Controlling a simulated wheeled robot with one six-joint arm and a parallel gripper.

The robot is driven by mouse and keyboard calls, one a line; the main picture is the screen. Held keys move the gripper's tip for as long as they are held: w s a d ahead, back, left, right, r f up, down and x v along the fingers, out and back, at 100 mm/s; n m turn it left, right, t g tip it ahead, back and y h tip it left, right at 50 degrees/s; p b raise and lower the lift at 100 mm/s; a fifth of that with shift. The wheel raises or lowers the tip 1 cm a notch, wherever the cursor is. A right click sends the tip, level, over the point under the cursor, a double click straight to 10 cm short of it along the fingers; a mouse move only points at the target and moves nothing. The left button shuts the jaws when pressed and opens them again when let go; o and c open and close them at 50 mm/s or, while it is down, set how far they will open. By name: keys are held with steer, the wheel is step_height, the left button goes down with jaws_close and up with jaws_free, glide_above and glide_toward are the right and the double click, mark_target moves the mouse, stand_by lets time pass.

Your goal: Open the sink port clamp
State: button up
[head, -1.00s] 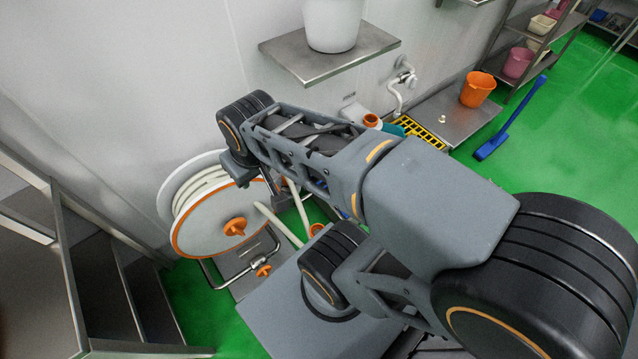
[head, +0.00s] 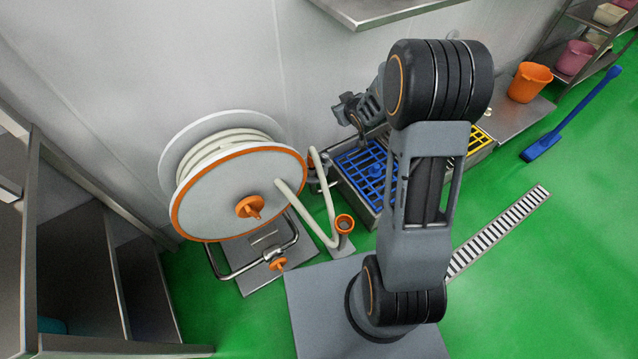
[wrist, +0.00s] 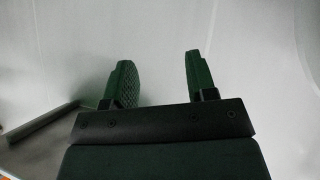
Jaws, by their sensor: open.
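My gripper (wrist: 158,78) is open and empty in the wrist view, with its two green-padded fingers apart in front of a pale wall. In the head view the gripper (head: 346,110) is near the wall, above the left end of the low sink (head: 358,197) with the blue grate (head: 362,168). A small metal fitting (head: 318,180) shows at the sink's left side, beside the white hose. It may be the sink port with its clamp, but it is too small to tell whether it is shut. The clamp is not visible in the wrist view.
A hose reel (head: 230,200) with an orange rim stands left of the sink. Its white hose (head: 318,222) runs to an orange-rimmed end (head: 345,224). A steel shelf (head: 375,12) juts from the wall above. A yellow grate (head: 478,137) and orange bucket (head: 530,82) are at right.

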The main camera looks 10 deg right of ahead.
step_height(320, 180, down, 22)
steer(key=w+a+n+t+y+b, duration=0.1)
steer(key=w+n+t+y+b, duration=0.1)
steer(key=y+b, duration=0.4)
steer(key=n+t+y+b, duration=0.1)
steer(key=y+b, duration=0.3)
steer(key=b, duration=0.3)
glide_toward(320, 172)
steer(key=x, duration=0.4)
steer(key=shift+w+f, duration=0.15)
steer(key=shift+w, duration=0.2)
steer(key=shift+b+x, duration=1.1)
steer(key=shift+x, duration=2.35)
steer(key=shift+a, duration=0.1)
steer(key=shift+s, duration=0.1)
jaws_close()
